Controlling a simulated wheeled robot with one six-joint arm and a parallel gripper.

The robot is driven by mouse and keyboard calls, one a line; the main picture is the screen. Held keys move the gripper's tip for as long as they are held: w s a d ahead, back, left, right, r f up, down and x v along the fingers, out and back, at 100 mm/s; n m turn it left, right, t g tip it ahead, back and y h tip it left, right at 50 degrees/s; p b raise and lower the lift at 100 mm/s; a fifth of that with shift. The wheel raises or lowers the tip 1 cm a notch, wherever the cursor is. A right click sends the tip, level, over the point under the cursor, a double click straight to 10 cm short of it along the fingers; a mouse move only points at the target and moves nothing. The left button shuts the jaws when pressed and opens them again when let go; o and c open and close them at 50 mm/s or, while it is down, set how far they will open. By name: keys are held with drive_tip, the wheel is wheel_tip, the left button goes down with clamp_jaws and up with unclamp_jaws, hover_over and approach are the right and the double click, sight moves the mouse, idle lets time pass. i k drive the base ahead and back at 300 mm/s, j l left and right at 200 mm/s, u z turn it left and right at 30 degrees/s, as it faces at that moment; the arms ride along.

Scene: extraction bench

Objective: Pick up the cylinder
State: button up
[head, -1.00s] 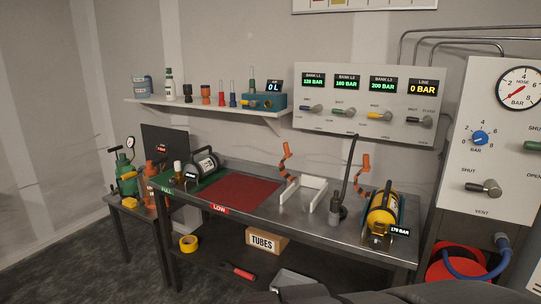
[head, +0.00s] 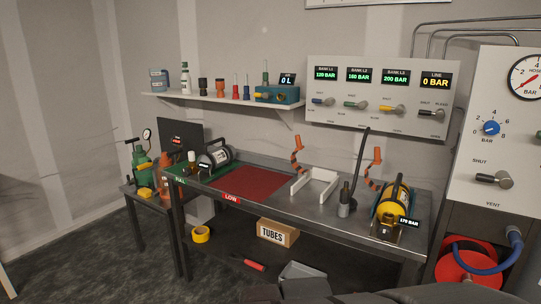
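A yellow cylinder (head: 390,209) with a dark carrying frame lies on the right end of the steel bench (head: 325,212). A tag by it reads about 170 BAR. A second cylinder (head: 217,158), dark with pale bands, lies on the green FULL mat (head: 190,177) at the bench's left end. Which of the two the task means cannot be told from the picture. My gripper is not in view; only dark parts of my own body show along the bottom edge.
The red LOW mat (head: 250,183) is bare. A white cradle (head: 316,186), orange-topped holders (head: 376,160) and a grey fitting with a black hose (head: 345,204) stand between it and the yellow cylinder. A TUBES box (head: 276,233) sits underneath. A red hose reel (head: 468,268) is at right.

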sight(394, 201)
drive_tip(key=z, duration=1.2)
